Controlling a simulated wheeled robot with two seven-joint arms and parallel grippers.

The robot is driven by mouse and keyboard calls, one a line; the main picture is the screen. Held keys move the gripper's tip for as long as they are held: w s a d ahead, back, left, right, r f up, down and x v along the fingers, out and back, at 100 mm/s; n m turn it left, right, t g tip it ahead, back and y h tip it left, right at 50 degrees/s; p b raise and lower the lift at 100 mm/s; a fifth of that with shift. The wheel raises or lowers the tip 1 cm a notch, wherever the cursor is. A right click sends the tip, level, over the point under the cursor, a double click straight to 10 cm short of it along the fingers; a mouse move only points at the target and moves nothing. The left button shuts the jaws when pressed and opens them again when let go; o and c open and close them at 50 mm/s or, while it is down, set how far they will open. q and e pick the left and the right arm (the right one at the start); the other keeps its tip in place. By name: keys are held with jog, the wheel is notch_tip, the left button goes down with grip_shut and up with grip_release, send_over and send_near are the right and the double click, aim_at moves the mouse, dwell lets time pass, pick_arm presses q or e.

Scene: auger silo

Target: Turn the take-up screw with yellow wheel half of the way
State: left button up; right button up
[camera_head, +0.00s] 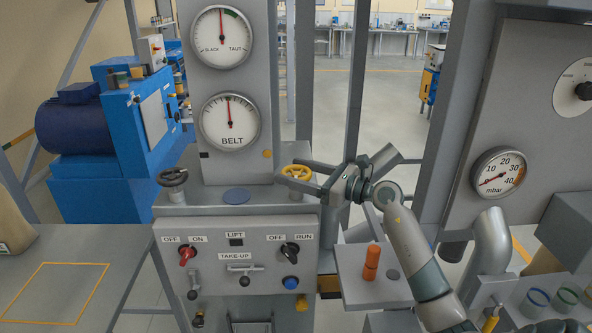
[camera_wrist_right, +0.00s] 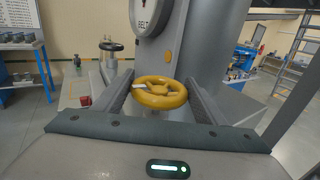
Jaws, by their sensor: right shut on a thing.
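The yellow wheel (camera_head: 296,172) of the take-up screw sits on top of the grey control cabinet, right of the BELT gauge (camera_head: 230,121). My right gripper (camera_head: 288,178) reaches it from the right and is shut on it. In the right wrist view the yellow wheel (camera_wrist_right: 158,92) lies flat between the two fingers, with a pale mark on its left spoke. The SLACK/TAUT gauge (camera_head: 220,37) has its needle nearly straight up. The BELT needle also points about straight up. My left gripper is not in view.
A dark handwheel (camera_head: 173,177) stands on the cabinet's left. The cabinet front (camera_head: 237,268) has a red knob, a black knob and a TAKE-UP lever. An orange object (camera_head: 372,262) stands on a small shelf at the right. A grey table (camera_head: 60,275) is at the left.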

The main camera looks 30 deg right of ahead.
jog(key=o, duration=1.1)
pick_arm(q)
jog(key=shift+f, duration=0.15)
pick_arm(e)
jog(key=shift+s, duration=0.1)
jog(key=shift+s+d+f+b, duration=0.15)
jog(key=shift+s+d+b, duration=0.25)
jog(key=shift+s, duration=0.1)
pick_arm(q)
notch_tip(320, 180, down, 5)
jog(key=b, duration=0.5)
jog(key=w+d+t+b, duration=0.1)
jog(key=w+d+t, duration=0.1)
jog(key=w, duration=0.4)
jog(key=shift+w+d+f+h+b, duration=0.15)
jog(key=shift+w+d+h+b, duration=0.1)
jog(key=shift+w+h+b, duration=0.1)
pick_arm(e)
jog(key=shift+v, duration=8.05)
jog(key=shift+a, duration=0.15)
